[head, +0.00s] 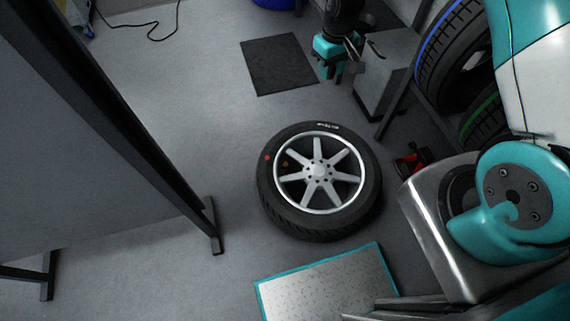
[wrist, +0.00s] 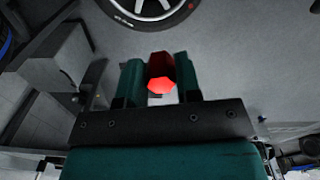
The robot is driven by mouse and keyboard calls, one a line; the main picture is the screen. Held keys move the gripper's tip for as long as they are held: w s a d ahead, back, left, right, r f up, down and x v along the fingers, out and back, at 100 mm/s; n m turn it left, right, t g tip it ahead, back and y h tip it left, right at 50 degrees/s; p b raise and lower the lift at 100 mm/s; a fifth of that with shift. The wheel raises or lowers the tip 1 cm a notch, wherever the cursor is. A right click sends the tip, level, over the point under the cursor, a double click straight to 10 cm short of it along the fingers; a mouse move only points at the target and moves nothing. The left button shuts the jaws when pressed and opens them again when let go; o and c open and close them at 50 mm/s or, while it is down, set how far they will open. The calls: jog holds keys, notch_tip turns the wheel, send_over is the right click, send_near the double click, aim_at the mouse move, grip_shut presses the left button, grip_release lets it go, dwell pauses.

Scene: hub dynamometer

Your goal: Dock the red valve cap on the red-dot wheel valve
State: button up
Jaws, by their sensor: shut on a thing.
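My gripper (wrist: 158,80) is shut on the red valve cap (wrist: 160,84), whose bright red end shows between the teal fingers in the wrist view. In the head view my gripper (head: 329,74) hangs near the top, beyond the wheel; the cap cannot be made out there. The wheel (head: 316,171) lies flat on the floor, a black tyre on a silver spoked rim. A red dot (head: 267,157) marks its left sidewall, with a small brownish spot, perhaps the valve (head: 285,163), just inside the rim. The wheel's edge shows in the wrist view (wrist: 150,12), apart from the cap.
A dark mat (head: 278,64) lies left of my gripper. A grey box (head: 381,88) and a tyre rack (head: 447,62) stand right. A red object (head: 411,162) lies right of the wheel. A teal-edged plate (head: 326,288) lies in front; a dark-framed panel (head: 95,130) stands left.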

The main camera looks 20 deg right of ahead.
aim_at(286, 162)
jog(key=w+a+f+n+b, duration=0.2)
jog(key=w+f+b, duration=0.1)
jog(key=f+b, duration=1.3)
jog(key=w+a+f+n+b, duration=0.3)
jog(key=w+f+b, duration=0.1)
jog(key=f+b, duration=1.2)
jog(key=w+a+f+n+b, duration=0.3)
jog(key=f+b, duration=1.4)
jog(key=f, duration=0.6)
jog(key=shift+w+f, duration=0.25)
jog(key=shift+w, duration=0.3)
notch_tip(286, 162, down, 6)
jog(key=b, duration=0.5)
jog(key=shift+r, duration=0.2)
jog(key=shift+r+p, duration=0.1)
jog(key=shift+p, duration=0.6)
jog(key=shift+f+b, duration=0.3)
jog(key=shift+f, duration=0.4)
jog(key=o, duration=0.6)
notch_tip(286, 162, up, 11)
jog(key=p, duration=0.9)
